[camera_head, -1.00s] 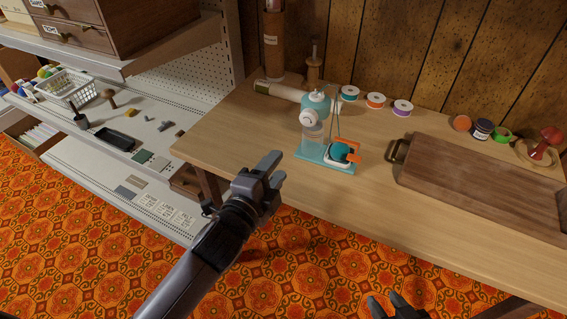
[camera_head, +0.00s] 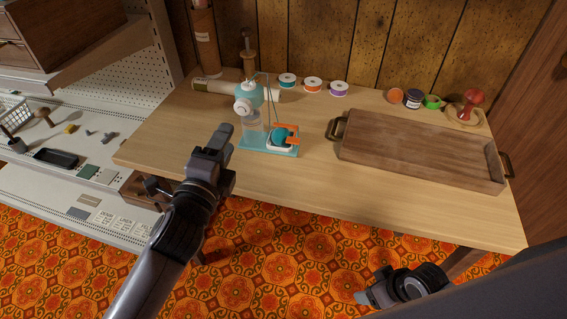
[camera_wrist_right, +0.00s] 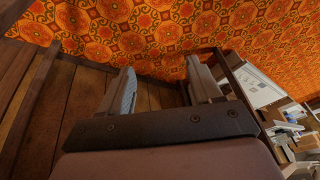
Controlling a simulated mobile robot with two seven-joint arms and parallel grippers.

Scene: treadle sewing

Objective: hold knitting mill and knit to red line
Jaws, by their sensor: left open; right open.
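The knitting mill (camera_head: 251,98) stands upright on the wooden table, left of centre in the head view. It has a teal top, a clear body, a white knob on its front and a teal base. A teal ball of yarn (camera_head: 281,137) with an orange part sits on the right of its base. I cannot make out a red line. My left gripper (camera_head: 218,146) is open and empty, in front and left of the mill, not touching it. My right gripper (camera_head: 366,291) is low in front of the table; the right wrist view shows its fingers (camera_wrist_right: 160,88) apart with nothing between.
A wooden tray (camera_head: 415,150) with handles lies right of the mill. Thread spools (camera_head: 313,85) and small jars (camera_head: 413,98) line the back. A pale roll (camera_head: 213,86) lies behind the mill. The table's front strip (camera_head: 330,190) is clear. Shelves stand left.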

